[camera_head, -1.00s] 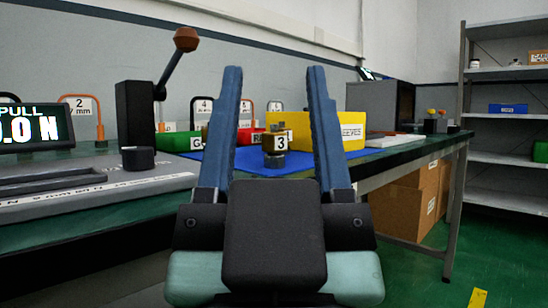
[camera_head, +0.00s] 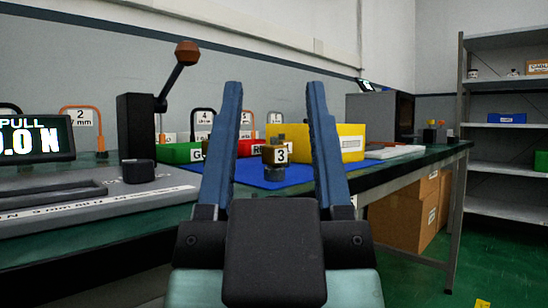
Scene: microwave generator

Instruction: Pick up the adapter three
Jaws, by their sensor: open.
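Adapter three (camera_head: 275,155) is a small brass-coloured and grey piece with a white "3" label. It stands upright on a blue mat (camera_head: 243,172) on the green bench. My gripper (camera_head: 273,88) is open, its two blue fingers raised in front of the camera. In the picture the adapter shows between the fingers, to the right of the left finger and left of the right one. It appears beyond the gripper, and I see no contact. The fingers hide parts of the mat and of the bins behind.
Behind the adapter are a green bin (camera_head: 182,153), a red bin (camera_head: 248,148) and a yellow bin (camera_head: 345,143). A grey pull-test machine with a lever (camera_head: 170,80) stands at left. Cardboard boxes (camera_head: 400,215) sit under the bench. Shelving (camera_head: 505,160) stands at right.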

